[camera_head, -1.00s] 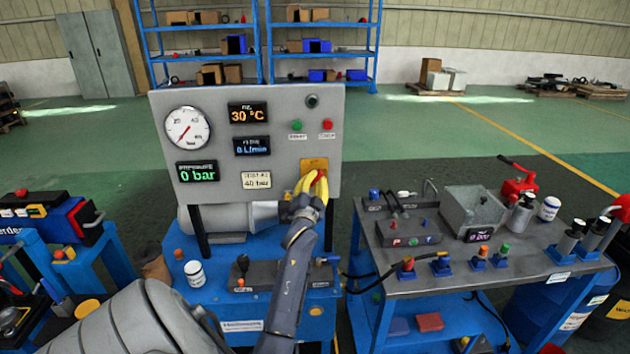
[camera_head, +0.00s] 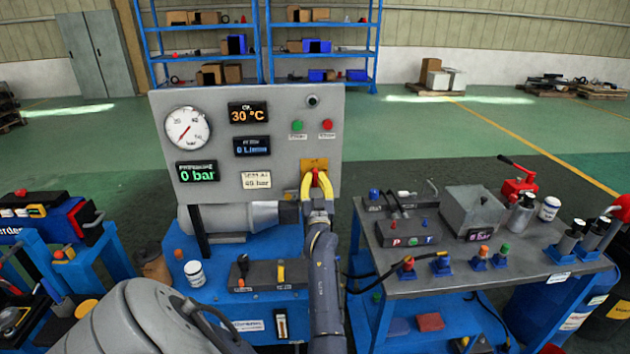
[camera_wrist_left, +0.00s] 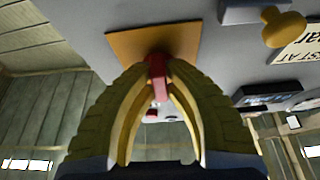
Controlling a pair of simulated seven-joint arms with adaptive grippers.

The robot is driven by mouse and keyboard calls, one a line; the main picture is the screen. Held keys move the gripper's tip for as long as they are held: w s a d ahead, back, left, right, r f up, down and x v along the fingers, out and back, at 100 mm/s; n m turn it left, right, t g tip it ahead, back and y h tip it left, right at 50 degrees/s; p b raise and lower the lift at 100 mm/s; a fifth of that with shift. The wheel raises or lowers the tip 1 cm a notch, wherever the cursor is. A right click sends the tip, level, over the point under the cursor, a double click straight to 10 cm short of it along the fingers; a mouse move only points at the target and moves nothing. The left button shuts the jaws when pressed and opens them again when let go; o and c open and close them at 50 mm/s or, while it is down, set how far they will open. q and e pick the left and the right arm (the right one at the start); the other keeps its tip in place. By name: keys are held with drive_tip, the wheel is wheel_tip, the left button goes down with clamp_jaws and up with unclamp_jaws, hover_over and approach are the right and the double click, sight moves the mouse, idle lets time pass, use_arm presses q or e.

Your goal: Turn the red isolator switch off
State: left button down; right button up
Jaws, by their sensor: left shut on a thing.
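The red isolator switch (camera_head: 316,177) sits on a yellow-orange plate (camera_head: 314,163) at the lower right of the grey panel (camera_head: 300,110). My left gripper (camera_head: 315,180), with yellow fingers, is at the switch and shut on its red handle. In the left wrist view the red handle (camera_wrist_left: 157,75) stands between the two fingertips, in front of the orange plate (camera_wrist_left: 130,45). The fingers hide part of the handle, and its exact angle is hard to tell. My right gripper is not in view.
A gauge (camera_head: 187,127) and lit displays are on the panel, with a green button (camera_head: 297,126) and a red button (camera_head: 327,125) above the switch. A side table (camera_head: 400,262) with fittings stands to the right. A white jar (camera_head: 195,273) stands below the panel.

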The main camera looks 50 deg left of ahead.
sight(314, 143)
use_arm(q)
drive_tip(key=shift+n, duration=0.3)
drive_tip(key=c, duration=1.4)
unclamp_jaws()
drive_tip(key=shift+r, duration=5)
